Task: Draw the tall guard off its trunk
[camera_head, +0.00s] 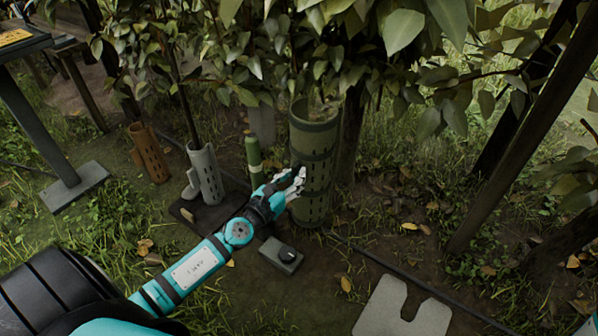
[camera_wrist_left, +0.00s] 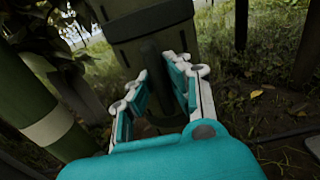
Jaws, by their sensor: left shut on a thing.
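The tall guard (camera_head: 314,140) is an olive, slotted tube with dark bands, upright right of the middle in the head view. Its lower end is at the ground. A dark trunk (camera_head: 351,130) shows just behind and right of it; leaves cover its top, and I cannot tell whether a trunk is inside. My left gripper (camera_head: 292,184) is at the guard's near left side. In the left wrist view the guard (camera_wrist_left: 150,28) fills the top, and the gripper (camera_wrist_left: 160,82) is shut on a dark upright part of it between the fingers. My right gripper is not in view.
A green tube with a pale band (camera_head: 254,160) stands close left of the guard. A grey slotted guard (camera_head: 205,172) and a brown one (camera_head: 148,153) stand farther left. A small grey box (camera_head: 281,255) and a notched plate (camera_head: 402,308) lie in front. Posts lean at right.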

